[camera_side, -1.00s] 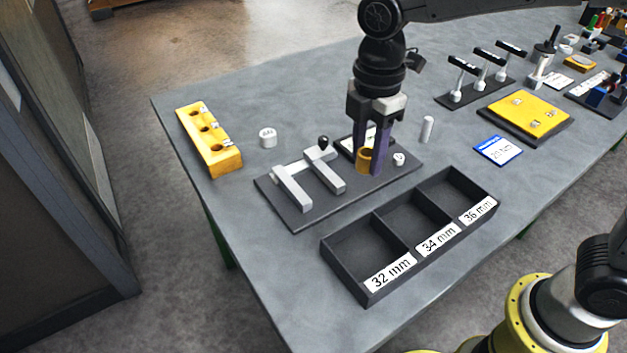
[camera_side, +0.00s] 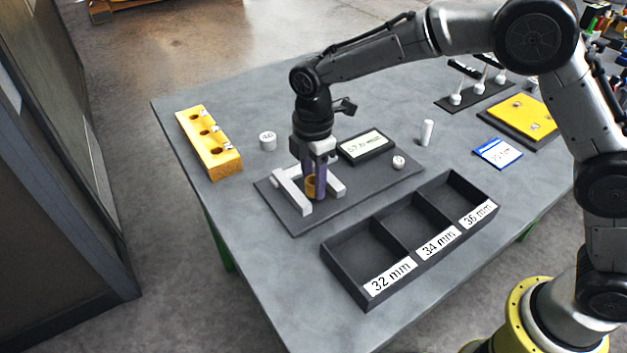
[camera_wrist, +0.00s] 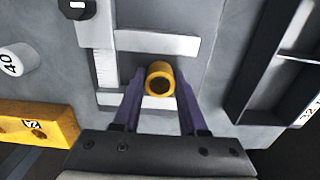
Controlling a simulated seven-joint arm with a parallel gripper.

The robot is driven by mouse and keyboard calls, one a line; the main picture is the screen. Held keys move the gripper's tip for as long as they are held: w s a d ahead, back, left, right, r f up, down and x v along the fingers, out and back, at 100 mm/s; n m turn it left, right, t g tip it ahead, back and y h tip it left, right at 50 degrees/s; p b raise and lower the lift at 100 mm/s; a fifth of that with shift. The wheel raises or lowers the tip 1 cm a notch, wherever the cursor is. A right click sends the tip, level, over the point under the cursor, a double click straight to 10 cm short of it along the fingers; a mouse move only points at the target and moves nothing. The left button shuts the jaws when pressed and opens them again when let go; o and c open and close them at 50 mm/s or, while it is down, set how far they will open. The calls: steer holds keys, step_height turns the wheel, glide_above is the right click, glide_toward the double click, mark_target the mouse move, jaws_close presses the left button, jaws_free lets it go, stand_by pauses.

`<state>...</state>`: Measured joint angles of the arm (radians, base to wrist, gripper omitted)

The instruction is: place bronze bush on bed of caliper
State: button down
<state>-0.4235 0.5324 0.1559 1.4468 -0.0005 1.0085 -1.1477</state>
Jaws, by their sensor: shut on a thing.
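The bronze bush (camera_side: 311,186) is a short golden ring between the purple fingers of my gripper (camera_side: 314,188). In the wrist view the bush (camera_wrist: 159,79) shows its open bore, with a finger of my gripper (camera_wrist: 159,88) on each side; the fingers are shut on it. The caliper (camera_side: 292,190) is a light grey frame with two jaws on a dark base plate. The bush is between the two caliper jaws, which also show in the wrist view (camera_wrist: 157,42). I cannot tell whether the bush touches the bed under it.
A black tray (camera_side: 375,285) marked 32, 34 and 36 mm stands in front. A yellow block (camera_side: 208,143) with holes and a white cylinder (camera_side: 268,140) are to the left.

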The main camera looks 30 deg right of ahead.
mark_target(313, 180)
steer(key=shift+f, duration=0.2)
steer(key=shift+f, duration=0.15)
steer(key=shift+c, duration=2.2)
jaws_free()
step_height(313, 180, up, 12)
steer(key=shift+r, duration=0.2)
